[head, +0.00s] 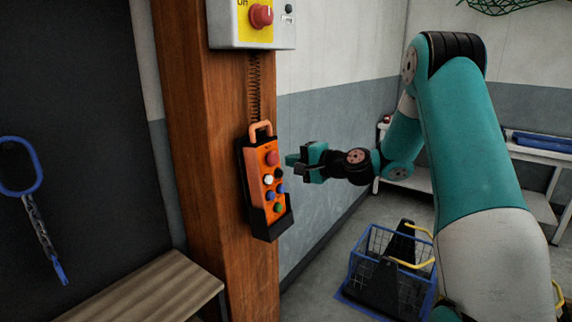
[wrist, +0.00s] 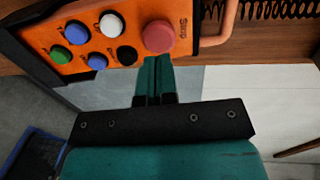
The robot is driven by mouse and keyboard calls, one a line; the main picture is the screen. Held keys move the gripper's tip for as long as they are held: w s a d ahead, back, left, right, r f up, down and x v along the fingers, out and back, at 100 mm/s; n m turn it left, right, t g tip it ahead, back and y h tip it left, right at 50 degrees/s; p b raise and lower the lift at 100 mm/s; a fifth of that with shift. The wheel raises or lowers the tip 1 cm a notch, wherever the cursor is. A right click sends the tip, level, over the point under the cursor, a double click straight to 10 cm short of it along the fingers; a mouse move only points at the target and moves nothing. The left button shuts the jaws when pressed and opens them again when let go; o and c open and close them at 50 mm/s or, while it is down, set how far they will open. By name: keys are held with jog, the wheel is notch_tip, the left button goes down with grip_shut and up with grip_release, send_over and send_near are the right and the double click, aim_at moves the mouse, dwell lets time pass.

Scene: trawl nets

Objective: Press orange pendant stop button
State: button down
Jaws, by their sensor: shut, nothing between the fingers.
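The orange pendant (head: 265,180) hangs on the wooden post in a black holder, with a coiled cord above it. Its red stop button (head: 272,158) is the top one, above white, black, blue and green buttons. In the wrist view the red button (wrist: 158,37) sits beside the word "Stop", just beyond my fingertips. My gripper (head: 292,160) is to the right of the pendant, pointing at its upper part. In the wrist view my gripper (wrist: 153,62) is shut and empty, its tips overlapping the button's lower edge in the picture. I cannot tell whether they touch it.
A grey and yellow box with another red button (head: 261,16) is on the post above the pendant. A wooden bench (head: 150,290) stands at lower left, and a blue chain hook (head: 20,165) hangs at far left. A blue wire basket (head: 365,262) is on the floor.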

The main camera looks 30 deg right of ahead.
jog(key=b+v, duration=0.2)
jog(key=v, duration=0.7)
jog(key=shift+s+d, duration=0.2)
jog(key=shift+d, duration=0.05)
dwell(2.0)
